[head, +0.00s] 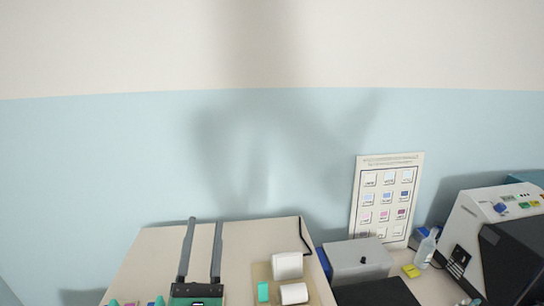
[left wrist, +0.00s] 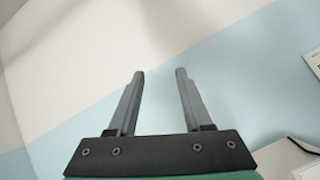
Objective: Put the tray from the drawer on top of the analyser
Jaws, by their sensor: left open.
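My left gripper (head: 205,222) is open and empty in the head view. Its two grey fingers point up the picture over a beige surface. In the left wrist view its fingers (left wrist: 160,74) stand apart with only wall between them. A pale machine with a dark front and coloured buttons (head: 485,210) stands at the far right; it may be the analyser, but I cannot tell for sure. I see neither the tray nor the drawer in either view. My right gripper is not in view.
The beige surface (head: 150,255) holds white rolls or blocks (head: 287,265) and a teal item (head: 263,291). To the right are a grey box (head: 357,262), a black panel (head: 375,293), a yellow item (head: 411,271) and a bottle (head: 426,248). A chart (head: 386,198) stands against the wall.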

